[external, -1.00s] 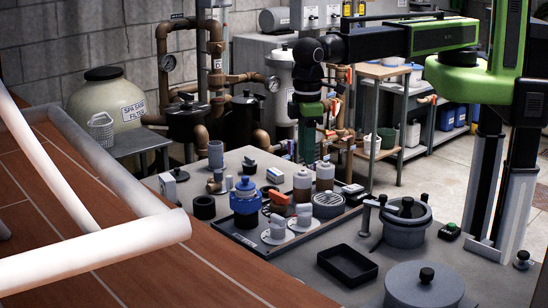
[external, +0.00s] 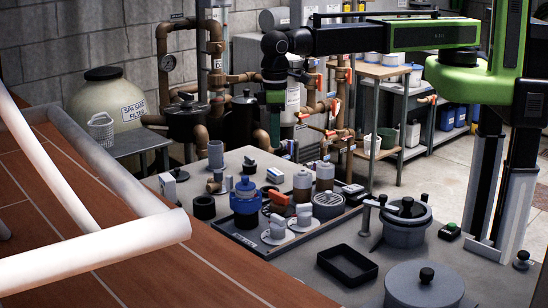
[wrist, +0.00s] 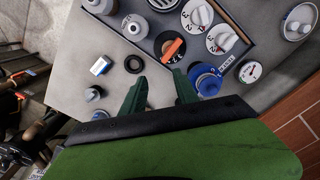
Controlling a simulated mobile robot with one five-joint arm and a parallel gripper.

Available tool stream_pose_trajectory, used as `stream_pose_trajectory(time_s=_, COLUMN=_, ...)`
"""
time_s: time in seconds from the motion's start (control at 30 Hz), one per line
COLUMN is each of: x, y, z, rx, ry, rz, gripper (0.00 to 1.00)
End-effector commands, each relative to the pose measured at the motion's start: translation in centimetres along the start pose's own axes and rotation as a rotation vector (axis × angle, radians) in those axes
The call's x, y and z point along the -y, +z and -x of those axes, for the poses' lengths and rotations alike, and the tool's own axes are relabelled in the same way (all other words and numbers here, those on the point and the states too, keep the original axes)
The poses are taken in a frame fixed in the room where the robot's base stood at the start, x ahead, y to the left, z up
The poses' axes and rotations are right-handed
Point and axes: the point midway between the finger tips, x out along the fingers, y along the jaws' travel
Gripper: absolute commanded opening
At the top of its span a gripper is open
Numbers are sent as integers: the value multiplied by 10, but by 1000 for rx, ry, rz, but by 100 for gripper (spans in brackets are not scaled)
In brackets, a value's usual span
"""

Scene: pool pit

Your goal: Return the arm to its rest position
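My gripper (external: 275,125) hangs pointing down from my raised, outstretched arm, above the far part of the bench. In the wrist view its two dark green fingers stand apart with only bare grey bench between them (wrist: 158,80). It holds nothing and touches nothing that I can see. Below it in the wrist view are a blue-capped valve body (wrist: 207,80), an orange-handled part (wrist: 173,48) and white dial knobs (wrist: 197,15) on a dark tray.
The grey bench carries a blue valve unit (external: 246,200), brown bottles (external: 302,186), an empty black tray (external: 347,264) and a lidded grey pot (external: 407,222). Brown pipes and a grey filter canister stand behind the gripper. White rails (external: 95,258) cross the left foreground.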

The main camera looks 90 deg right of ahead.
Motion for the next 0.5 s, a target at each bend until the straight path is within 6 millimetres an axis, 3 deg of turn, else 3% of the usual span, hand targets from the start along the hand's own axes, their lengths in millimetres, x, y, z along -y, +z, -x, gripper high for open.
stream_pose_trajectory(time_s=0.03, x=-50, y=-9, z=-26, rx=1, ry=0, rz=-66, gripper=36)
stream_pose_trajectory(time_s=0.17, x=-162, y=-16, z=-56, rx=1, ry=0, rz=-203, gripper=36)
stream_pose_trajectory(time_s=0.27, x=-246, y=-3, z=-79, rx=1, ry=0, rz=-281, gripper=36)
stream_pose_trajectory(time_s=0.3, x=-279, y=7, z=-88, rx=1, ry=0, rz=-306, gripper=36)
stream_pose_trajectory(time_s=0.4, x=-353, y=43, z=-110, rx=1, ry=-1, rz=-343, gripper=36)
stream_pose_trajectory(time_s=0.5, x=-403, y=90, z=-124, rx=0, ry=-1, rz=-326, gripper=36)
